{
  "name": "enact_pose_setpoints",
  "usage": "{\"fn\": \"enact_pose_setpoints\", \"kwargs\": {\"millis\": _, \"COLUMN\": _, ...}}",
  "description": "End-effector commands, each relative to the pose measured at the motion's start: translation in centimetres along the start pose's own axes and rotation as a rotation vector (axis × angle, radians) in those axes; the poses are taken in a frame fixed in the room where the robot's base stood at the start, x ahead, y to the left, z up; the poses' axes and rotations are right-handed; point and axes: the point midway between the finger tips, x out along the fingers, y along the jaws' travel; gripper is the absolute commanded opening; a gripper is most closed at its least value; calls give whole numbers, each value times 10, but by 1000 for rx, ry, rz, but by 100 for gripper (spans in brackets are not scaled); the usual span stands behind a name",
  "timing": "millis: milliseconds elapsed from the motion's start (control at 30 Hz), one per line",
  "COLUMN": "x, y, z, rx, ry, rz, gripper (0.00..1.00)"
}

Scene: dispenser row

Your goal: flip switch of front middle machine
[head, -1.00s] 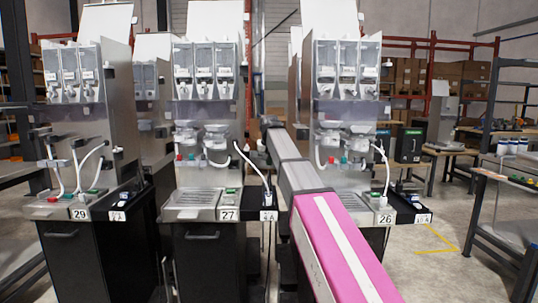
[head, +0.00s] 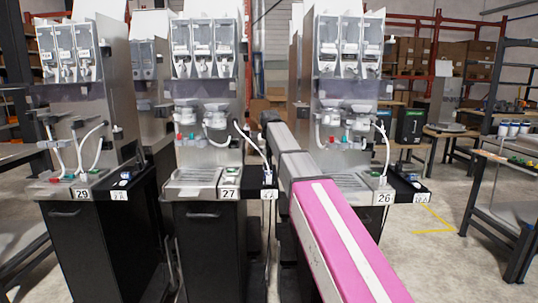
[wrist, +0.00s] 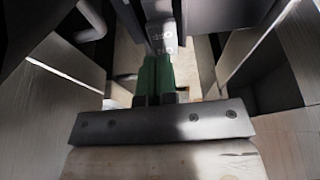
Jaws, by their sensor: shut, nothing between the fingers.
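The front middle machine (head: 205,120) stands between two similar ones in the head view, with a "27" label on its front. It has a steel tray (head: 190,182) and a small control panel with a green spot (head: 230,171). A black side box (head: 257,178) sits to the right of the panel, with its own small label. I cannot make out the switch clearly. My gripper is hidden in the head view. In the wrist view my gripper (wrist: 155,78) shows green fingers held together and empty. A pale labelled plate (wrist: 161,36) lies just beyond the fingertips; contact is unclear.
Machine 29 (head: 80,120) stands on the left and machine 26 (head: 340,110) on the right. A white hose (head: 250,138) hangs beside the middle machine. Dark and steel walls flank my gripper closely in the wrist view.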

Motion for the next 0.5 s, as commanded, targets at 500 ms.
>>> {"fn": "enact_pose_setpoints", "kwargs": {"millis": 500, "x": 10, "y": 0, "z": 2, "rx": -1, "ry": -95, "rz": 0, "gripper": 0}}
